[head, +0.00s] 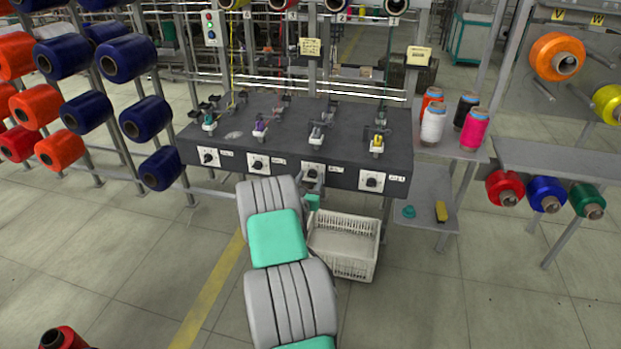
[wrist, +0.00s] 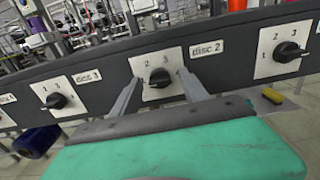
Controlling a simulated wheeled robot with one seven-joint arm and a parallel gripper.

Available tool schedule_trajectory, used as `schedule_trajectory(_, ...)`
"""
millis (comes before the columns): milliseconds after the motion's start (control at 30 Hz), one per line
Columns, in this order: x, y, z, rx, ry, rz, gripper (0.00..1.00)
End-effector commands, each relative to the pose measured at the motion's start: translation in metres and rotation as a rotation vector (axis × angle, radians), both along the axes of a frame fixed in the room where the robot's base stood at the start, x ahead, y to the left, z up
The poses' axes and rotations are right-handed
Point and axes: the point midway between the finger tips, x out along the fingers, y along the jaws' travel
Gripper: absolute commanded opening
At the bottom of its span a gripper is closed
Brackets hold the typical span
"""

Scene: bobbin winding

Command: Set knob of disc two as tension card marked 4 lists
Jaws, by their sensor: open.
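The knob of disc two (wrist: 160,77) is black, on a white plate with small numerals, left of the label "disc 2" (wrist: 206,49) in the wrist view. In the head view this knob (head: 312,174) is third from the left on the dark panel front. My gripper (wrist: 160,92) is open, its two fingers pointing at the plate on either side of the knob. I cannot tell whether they touch it, nor which numeral the knob points at. Two pale cards, one above the bench (head: 311,47) and one further right (head: 419,55), carry writing too small to read.
The knob by "disc 3" (wrist: 55,100) and another knob (wrist: 290,50) flank this one. A white crate (head: 345,248) stands on the floor beside my arm. Thread cones (head: 432,124) stand on a side table at the right. Spool racks stand at both sides.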

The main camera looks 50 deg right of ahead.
Motion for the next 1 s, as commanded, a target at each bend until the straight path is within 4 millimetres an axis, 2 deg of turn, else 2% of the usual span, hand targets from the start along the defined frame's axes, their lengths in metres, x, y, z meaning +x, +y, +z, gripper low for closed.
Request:
schedule_trajectory(300,0.0023,-0.0052,-0.0003,0.001,-0.001,0.001,0.52)
schedule_trajectory(900,0.0024,-0.0049,-0.0001,0.002,-0.001,0.001,0.03)
schedule_trajectory(1000,0.0024,-0.0049,-0.0001,0.002,-0.001,0.001,0.0)
